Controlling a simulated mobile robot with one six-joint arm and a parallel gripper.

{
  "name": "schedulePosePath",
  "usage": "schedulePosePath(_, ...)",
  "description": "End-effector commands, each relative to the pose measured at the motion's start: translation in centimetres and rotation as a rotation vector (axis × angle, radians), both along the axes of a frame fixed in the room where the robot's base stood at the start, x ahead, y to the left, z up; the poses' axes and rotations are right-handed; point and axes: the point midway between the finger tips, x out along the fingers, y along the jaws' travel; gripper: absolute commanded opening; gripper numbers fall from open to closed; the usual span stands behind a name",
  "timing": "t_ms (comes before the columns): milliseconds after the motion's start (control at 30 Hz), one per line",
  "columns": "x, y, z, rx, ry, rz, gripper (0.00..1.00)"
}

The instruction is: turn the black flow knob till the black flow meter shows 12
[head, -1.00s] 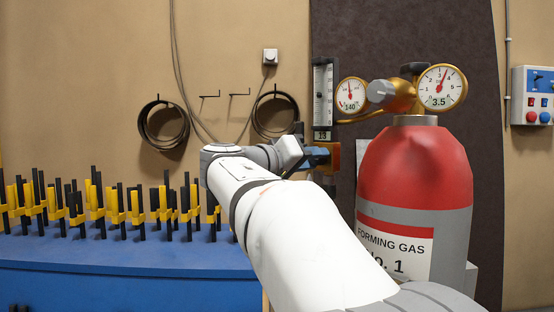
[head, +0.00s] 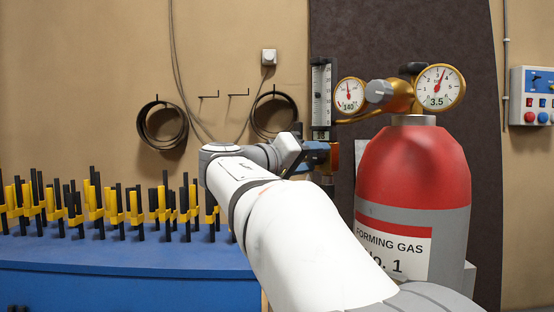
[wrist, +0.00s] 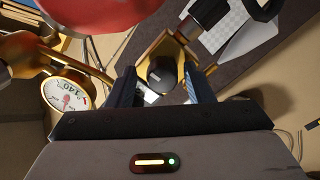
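The black flow meter (head: 321,92) is an upright scale with a clear tube in the head view, left of the gas cylinder. The black flow knob (wrist: 162,75) shows in the wrist view, in front of a brass-coloured body. My gripper (wrist: 161,78) has one blue finger on each side of the knob, with a visible gap beside it. The fingers look open and hold nothing. In the head view my wrist hides the knob, and my gripper (head: 325,157) is beneath the meter.
The red and grey forming gas cylinder (head: 414,180) stands close right of my arm. Its gauges read 140 (head: 349,95) and 3.5 (head: 438,87). A blue bench (head: 120,262) with yellow and black clamps is at left. Coils (head: 162,125) hang on the wall.

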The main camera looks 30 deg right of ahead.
Motion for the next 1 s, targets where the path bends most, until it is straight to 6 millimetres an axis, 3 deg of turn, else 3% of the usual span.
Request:
schedulePosePath(367, 0.0, 0.6, -0.1, 0.001, 0.000, 0.004, 0.51)
schedulePosePath(700, -0.6, 5.8, -0.1, 0.000, 0.000, 0.006, 0.51)
schedulePosePath(1000, -1.0, 7.8, -0.1, 0.001, 0.000, 0.001, 0.51)
